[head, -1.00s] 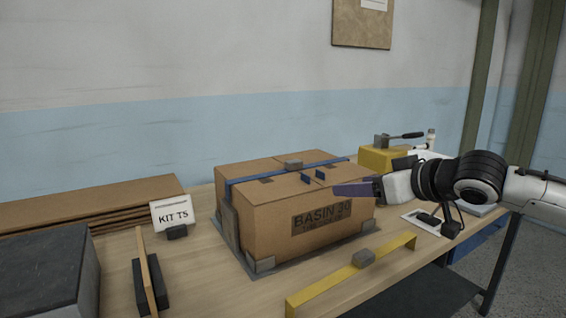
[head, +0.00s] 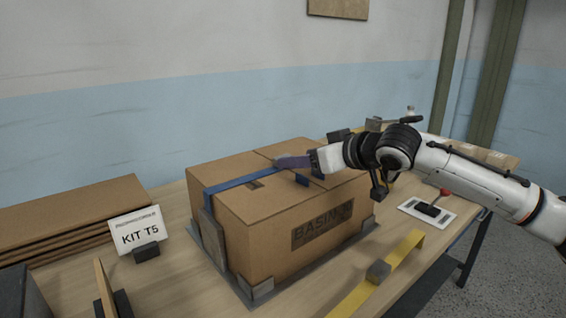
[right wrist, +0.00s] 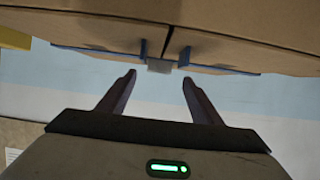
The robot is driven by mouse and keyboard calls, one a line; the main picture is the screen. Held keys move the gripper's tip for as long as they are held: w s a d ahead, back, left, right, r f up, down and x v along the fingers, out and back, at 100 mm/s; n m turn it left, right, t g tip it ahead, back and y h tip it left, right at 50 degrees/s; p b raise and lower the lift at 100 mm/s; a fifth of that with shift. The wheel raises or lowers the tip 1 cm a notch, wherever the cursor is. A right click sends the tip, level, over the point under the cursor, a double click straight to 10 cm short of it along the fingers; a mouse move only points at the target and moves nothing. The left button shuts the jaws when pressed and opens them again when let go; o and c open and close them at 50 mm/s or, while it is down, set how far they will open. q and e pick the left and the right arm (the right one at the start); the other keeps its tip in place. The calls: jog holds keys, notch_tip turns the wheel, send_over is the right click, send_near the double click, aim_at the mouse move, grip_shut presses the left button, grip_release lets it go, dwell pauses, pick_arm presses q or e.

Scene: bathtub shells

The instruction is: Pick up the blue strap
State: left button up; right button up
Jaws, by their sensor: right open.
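The blue strap (head: 235,182) runs across the top of a cardboard box (head: 300,210) marked "BASIN" and down its left side. In the right wrist view the strap (right wrist: 100,52) shows on both sides of a grey buckle (right wrist: 159,66). Two small blue upright tabs stand near the middle of the box top. My right gripper (head: 282,162) is over the box top at the strap's middle, hiding the buckle in the head view. In the right wrist view its fingers (right wrist: 158,82) are apart with nothing between them, pointing towards the buckle. My left gripper is not in view.
A "KIT T5" sign (head: 138,232) and stacked cardboard sheets (head: 70,218) are at left.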

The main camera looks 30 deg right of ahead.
jog(key=shift+r+p+x, duration=0.15)
jog(key=shift+p+x, duration=0.2)
jog(key=shift+x, duration=1.1)
jog(key=shift+r+p+x, duration=0.1)
jog(key=shift+p+x, duration=0.2)
jog(key=shift+x, duration=1.1)
jog(key=shift+w, duration=0.15)
jog(key=c, duration=1.2)
